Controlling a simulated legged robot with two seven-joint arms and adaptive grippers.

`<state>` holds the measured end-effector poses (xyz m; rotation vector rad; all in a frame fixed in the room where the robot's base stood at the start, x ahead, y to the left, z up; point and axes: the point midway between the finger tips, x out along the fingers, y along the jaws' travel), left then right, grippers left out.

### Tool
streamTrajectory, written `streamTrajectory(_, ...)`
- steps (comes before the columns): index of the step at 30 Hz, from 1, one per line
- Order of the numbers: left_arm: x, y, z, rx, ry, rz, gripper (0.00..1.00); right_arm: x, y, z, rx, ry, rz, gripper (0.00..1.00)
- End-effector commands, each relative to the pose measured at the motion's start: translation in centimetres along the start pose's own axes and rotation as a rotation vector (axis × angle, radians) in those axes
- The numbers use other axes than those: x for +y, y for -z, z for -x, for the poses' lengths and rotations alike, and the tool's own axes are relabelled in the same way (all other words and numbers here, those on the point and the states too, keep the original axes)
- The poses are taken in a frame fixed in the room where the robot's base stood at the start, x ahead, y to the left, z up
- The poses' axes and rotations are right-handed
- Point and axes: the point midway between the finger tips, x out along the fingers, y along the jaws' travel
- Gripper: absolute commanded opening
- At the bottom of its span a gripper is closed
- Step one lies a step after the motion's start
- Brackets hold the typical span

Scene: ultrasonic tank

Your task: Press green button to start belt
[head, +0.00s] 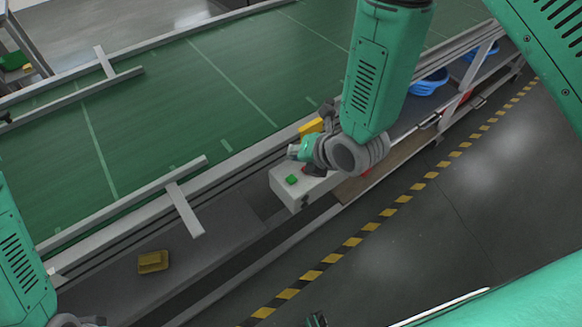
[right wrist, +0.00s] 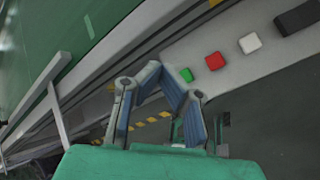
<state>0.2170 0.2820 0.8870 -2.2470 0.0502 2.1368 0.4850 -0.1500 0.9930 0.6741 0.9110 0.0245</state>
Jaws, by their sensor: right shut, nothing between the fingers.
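A pale control box (head: 289,197) stands at the belt's near edge. The green button (head: 291,180) is on its top, and it also shows in the right wrist view (right wrist: 186,75). A red button (right wrist: 214,61) and a white button (right wrist: 250,43) sit in a row beyond it. My right gripper (head: 294,153) is over the box, close to the green button. In the right wrist view its fingers (right wrist: 163,72) are shut and empty, with the tips just left of the green button; whether they touch it I cannot tell.
The green belt (head: 190,75) runs behind the box, between pale rails (head: 130,212). A yellow bin (head: 153,262) is on the lower shelf at left, and blue baskets (head: 430,82) are at right. A dark block (right wrist: 298,17) is on the box's far end. Striped floor tape (head: 352,241) borders open floor.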

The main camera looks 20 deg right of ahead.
Motion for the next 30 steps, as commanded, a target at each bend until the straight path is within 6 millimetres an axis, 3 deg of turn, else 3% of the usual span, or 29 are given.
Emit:
streamTrajectory(4, 0.0, 0.0, 0.8, 0.0, 0.0, 0.0, 0.51, 1.6, -1.1, 0.4, -0.015, -0.025, 0.112, 0.0)
streamTrajectory(15, 0.0, 0.0, 0.8, 0.0, 0.0, 0.0, 0.51, 1.8, -1.1, 0.4, -0.018, -0.029, 0.136, 0.0)
streamTrajectory(23, 0.0, 0.0, 0.0, 0.0, 0.0, 0.0, 0.51, 1.2, -0.7, -0.3, -0.018, -0.028, 0.132, 0.0)
streamTrajectory(30, 0.0, -0.1, -2.3, 0.0, 0.0, 0.0, 0.51, -0.4, 0.6, -2.5, -0.016, -0.028, 0.132, 0.0)
